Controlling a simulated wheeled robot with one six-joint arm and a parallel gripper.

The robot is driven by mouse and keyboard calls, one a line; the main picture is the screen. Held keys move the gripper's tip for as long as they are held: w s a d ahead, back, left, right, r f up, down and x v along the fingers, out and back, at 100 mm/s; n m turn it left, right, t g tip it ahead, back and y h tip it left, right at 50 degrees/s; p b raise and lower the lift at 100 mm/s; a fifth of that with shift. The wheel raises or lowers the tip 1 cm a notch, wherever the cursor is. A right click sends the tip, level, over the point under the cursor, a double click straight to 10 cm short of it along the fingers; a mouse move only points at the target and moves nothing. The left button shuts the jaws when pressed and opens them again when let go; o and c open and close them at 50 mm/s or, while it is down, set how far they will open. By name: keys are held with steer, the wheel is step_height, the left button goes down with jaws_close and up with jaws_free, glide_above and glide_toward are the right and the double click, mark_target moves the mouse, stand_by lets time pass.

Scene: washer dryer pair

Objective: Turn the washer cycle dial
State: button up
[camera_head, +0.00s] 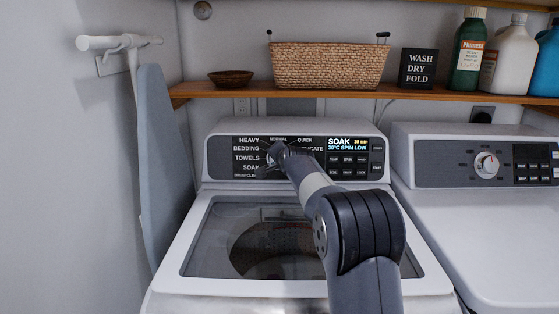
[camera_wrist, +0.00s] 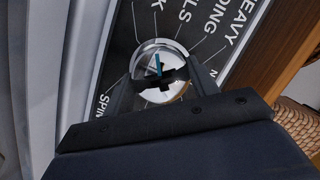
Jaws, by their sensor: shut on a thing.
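The washer (camera_head: 205,235) stands in the middle of the head view. Its black panel has labels such as HEAVY, BEDDING, TOWELS and SOAK around the dial, and the lit display (camera_head: 347,144) reads SOAK, 30°C SPIN LOW. The washer cycle dial (camera_wrist: 150,57) is round and silvery with a blue pointer mark, seen in the wrist view. My gripper (camera_wrist: 160,77) is shut on the dial, one finger on each side. In the head view my gripper (camera_head: 277,154) and arm hide most of the dial.
A dryer (camera_head: 470,210) with its own knob (camera_head: 486,164) stands close on the right. A wooden shelf (camera_head: 225,91) above carries a wicker basket (camera_head: 330,65), a sign and several bottles. An ironing board (camera_head: 162,170) hangs on the left wall.

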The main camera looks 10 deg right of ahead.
steer(key=o, duration=1)
steer(key=shift+s, duration=0.1)
steer(key=b+v, duration=0.1)
steer(key=v, duration=0.9)
steer(key=shift+s+r, duration=0.1)
steer(key=shift+s, duration=0.15)
steer(key=shift+p+x, duration=0.45)
steer(key=shift+x, duration=5)
steer(key=shift+s, duration=0.1)
